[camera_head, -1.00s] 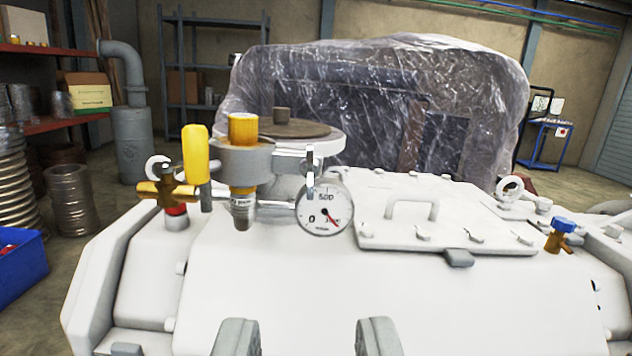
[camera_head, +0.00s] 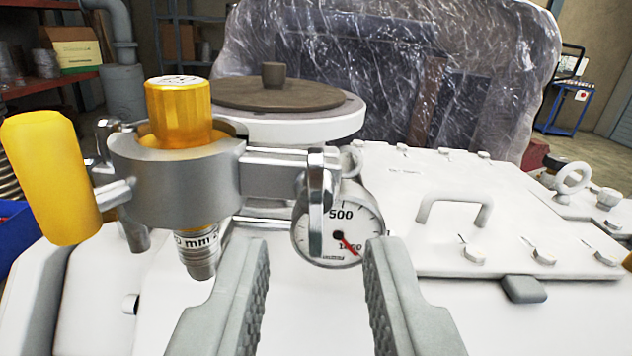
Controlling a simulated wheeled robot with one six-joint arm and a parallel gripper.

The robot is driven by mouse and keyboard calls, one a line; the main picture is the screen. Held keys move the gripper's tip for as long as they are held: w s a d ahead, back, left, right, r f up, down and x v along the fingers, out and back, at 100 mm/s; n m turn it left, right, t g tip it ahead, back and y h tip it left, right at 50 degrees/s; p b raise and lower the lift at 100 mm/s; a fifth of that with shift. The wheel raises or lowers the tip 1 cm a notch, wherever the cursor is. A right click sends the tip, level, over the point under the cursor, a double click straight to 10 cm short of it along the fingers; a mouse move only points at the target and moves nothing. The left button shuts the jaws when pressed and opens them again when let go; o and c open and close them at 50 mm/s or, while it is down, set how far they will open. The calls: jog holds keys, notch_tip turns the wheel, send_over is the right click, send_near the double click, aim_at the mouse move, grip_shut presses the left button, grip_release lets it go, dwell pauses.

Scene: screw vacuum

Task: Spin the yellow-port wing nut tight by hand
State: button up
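The yellow port (camera_head: 180,112) is a yellow cylinder standing in a grey ring clamp (camera_head: 175,178). The silver wing nut (camera_head: 317,205) sits at the right end of the clamp, its flat wing upright, in front of the pressure gauge (camera_head: 352,245). My gripper (camera_head: 316,255) is open and empty. Its two grey ribbed fingers stand apart at the lower middle, one on each side of the wing nut in the picture. The fingers appear nearer to me than the nut, and I see no contact. The thread behind the wing is hidden.
A yellow handle (camera_head: 50,178) stands close at the left of the clamp. A dark round lid (camera_head: 280,92) on a white flange lies behind. The white housing below the gauge is bare.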

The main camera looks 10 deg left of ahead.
aim_at(316, 201)
jog(key=shift+x, duration=1.35)
jog(key=shift+c, duration=0.5)
grip_shut()
